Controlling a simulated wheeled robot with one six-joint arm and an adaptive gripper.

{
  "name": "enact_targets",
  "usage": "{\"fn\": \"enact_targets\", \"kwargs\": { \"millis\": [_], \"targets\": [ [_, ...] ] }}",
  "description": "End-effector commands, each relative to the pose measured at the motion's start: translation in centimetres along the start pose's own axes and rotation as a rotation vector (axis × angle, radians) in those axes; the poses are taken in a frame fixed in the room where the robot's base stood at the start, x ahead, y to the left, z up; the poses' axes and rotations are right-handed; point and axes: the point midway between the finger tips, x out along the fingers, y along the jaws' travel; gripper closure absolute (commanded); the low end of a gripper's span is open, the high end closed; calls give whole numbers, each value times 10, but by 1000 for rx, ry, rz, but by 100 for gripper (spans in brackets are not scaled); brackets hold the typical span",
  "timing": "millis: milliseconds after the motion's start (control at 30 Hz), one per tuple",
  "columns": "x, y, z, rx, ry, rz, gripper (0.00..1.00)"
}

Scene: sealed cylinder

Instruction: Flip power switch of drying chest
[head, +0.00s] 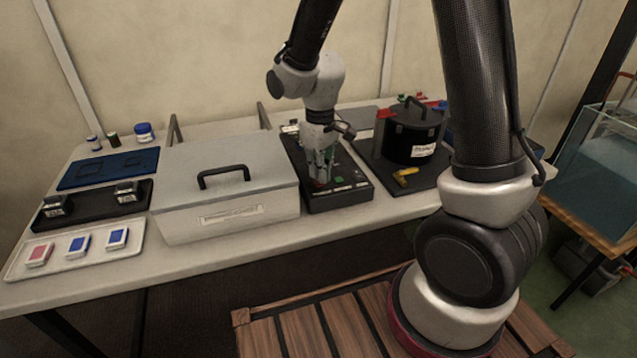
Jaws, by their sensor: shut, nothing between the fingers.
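A pale grey chest (226,186) with a black handle on its lid and a label on its front stands on the table; it looks like the drying chest. Its lid is down. Just right of it lies a black control panel (340,199) with a green patch and small labels. My gripper (320,181) points down over the panel, its fingers shut and empty, the tips at or just above the panel's near left part. A small red spot shows by the tips. I cannot tell whether they touch it, and the switch and its position are hidden or too small to see.
A black lidded cylinder (412,134) with a yellow item (406,174) before it stands right of the panel. Left are a white tray (22,270) with small packs, a black tray (98,207), a blue mat (108,168) and small jars. A glass tank (607,150) stands far right.

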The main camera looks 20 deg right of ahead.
Motion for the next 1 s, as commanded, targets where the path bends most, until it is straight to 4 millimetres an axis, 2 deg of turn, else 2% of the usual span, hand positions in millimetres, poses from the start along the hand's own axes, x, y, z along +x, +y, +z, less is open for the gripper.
{"fn": "enact_targets", "kwargs": {
  "millis": [1000],
  "targets": [
    [16, 0, 0, 0, -1, 0, 100]
  ]
}}
